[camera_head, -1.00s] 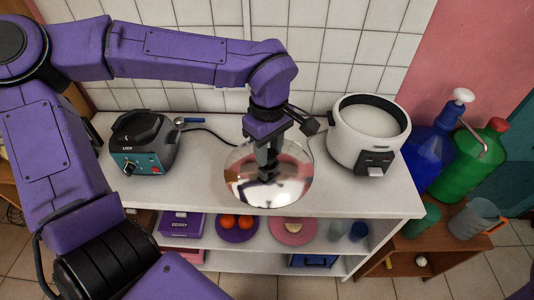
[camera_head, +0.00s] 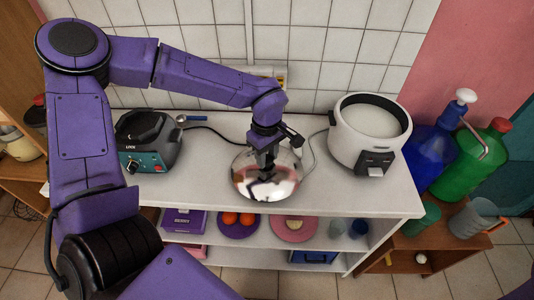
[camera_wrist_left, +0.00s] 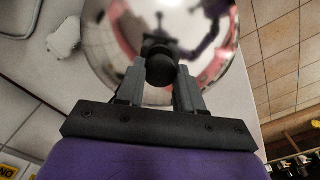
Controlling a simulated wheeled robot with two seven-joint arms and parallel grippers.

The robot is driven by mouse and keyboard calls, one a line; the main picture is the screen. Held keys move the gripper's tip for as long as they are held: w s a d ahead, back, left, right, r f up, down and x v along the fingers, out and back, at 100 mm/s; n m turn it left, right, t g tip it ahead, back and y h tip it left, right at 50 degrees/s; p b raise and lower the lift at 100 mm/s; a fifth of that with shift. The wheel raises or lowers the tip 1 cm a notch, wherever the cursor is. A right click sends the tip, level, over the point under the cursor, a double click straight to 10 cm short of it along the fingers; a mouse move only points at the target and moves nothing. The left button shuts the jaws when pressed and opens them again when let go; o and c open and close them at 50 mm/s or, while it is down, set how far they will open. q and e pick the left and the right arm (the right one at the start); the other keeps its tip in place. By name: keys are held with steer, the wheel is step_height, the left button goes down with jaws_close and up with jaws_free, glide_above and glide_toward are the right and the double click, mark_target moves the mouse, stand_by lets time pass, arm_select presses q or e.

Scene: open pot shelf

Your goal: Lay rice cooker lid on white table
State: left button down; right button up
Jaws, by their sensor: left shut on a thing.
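The rice cooker lid (camera_head: 285,181) is a shiny, domed metal disc over the front middle of the white table (camera_head: 350,197). My left gripper (camera_head: 266,168) points down from above and is shut on the lid's dark knob. In the left wrist view the knob (camera_wrist_left: 160,70) sits between the two fingers, with the mirror-like lid (camera_wrist_left: 112,40) beyond them. The lid looks close to the tabletop; I cannot tell if it touches. The white rice cooker (camera_head: 347,146) stands open at the right of the table. My right gripper is not in view.
A dark and teal appliance (camera_head: 148,145) stands at the table's left, with a blue-handled utensil (camera_head: 192,119) behind it. A cable runs along the back. Blue (camera_head: 430,150) and green (camera_head: 482,160) bottles stand right of the table. Shelves below hold plates and boxes.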

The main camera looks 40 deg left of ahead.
mark_target(267, 158)
arm_select(q)
steer(key=shift+f, duration=0.1)
steer(key=shift+s+f, duration=0.1)
steer(key=shift+f, duration=0.05)
steer(key=c, duration=0.7)
jaws_free()
step_height(267, 158, up, 13)
steer(key=shift+f, duration=0.1)
